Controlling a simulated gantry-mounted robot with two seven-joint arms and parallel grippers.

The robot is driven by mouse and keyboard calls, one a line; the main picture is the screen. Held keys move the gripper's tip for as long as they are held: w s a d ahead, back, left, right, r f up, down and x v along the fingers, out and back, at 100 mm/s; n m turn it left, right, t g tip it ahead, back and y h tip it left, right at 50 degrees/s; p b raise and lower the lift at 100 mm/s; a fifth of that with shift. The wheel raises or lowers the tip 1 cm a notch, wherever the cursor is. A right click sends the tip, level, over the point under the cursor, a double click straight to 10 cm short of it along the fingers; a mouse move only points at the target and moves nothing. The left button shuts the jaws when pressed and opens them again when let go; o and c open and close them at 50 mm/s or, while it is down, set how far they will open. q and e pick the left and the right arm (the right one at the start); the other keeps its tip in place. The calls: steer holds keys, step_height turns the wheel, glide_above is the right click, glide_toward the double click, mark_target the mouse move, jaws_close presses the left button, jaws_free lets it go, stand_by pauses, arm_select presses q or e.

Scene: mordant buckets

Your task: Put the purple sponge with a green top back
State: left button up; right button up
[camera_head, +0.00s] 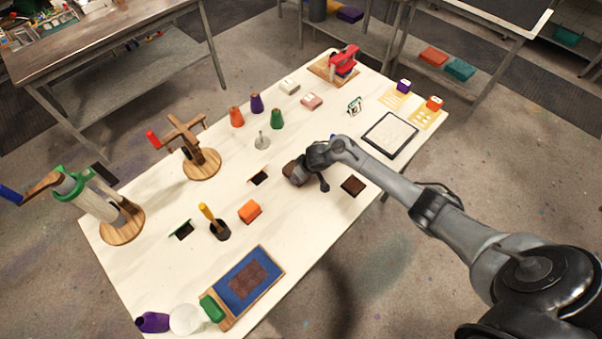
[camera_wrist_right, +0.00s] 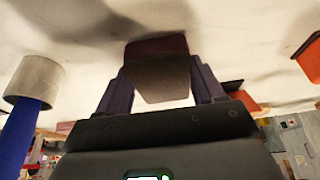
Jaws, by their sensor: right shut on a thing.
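My right gripper (camera_head: 296,172) is over the middle of the white table, its arm coming in from the right. In the right wrist view, my right gripper's (camera_wrist_right: 158,85) two dark fingers are shut on a dark block (camera_wrist_right: 158,72). The block has a dark purplish-brown upper part and a greyer lower part; no green shows on it. I cannot tell whether it touches the table. A small block with a purple body and pale top (camera_head: 403,86) stands on a yellow stencil card at the far right. My left gripper is not in view.
Dark square patches (camera_head: 353,185) lie on either side of the gripper. An orange block (camera_head: 250,211) and a dark cup with a yellow handle (camera_head: 220,230) stand nearer. Orange, purple and green cones (camera_head: 277,119) stand behind. A blue framed panel (camera_head: 240,285) lies in front.

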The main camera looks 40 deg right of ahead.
steer(key=o, duration=0.9)
steer(key=shift+f, duration=0.1)
steer(key=shift+o, duration=0.2)
steer(key=shift+r, duration=0.45)
steer(key=p+v, duration=0.3)
steer(key=v, duration=0.7)
steer(key=s+a+n+t, duration=0.1)
steer(key=s+a+n, duration=0.1)
steer(key=s+a, duration=0.85)
steer(key=s+a+r+g, duration=0.1)
steer(key=s+a+r, duration=0.1)
steer(key=s, duration=0.5)
steer(key=s+a+r, duration=0.3)
steer(key=s+r, duration=0.2)
steer(key=s, duration=0.2)
steer(key=shift+s+r+m+g+p, duration=0.2)
steer(key=shift+s+m+g+p, duration=0.15)
steer(key=shift+m+g, duration=0.05)
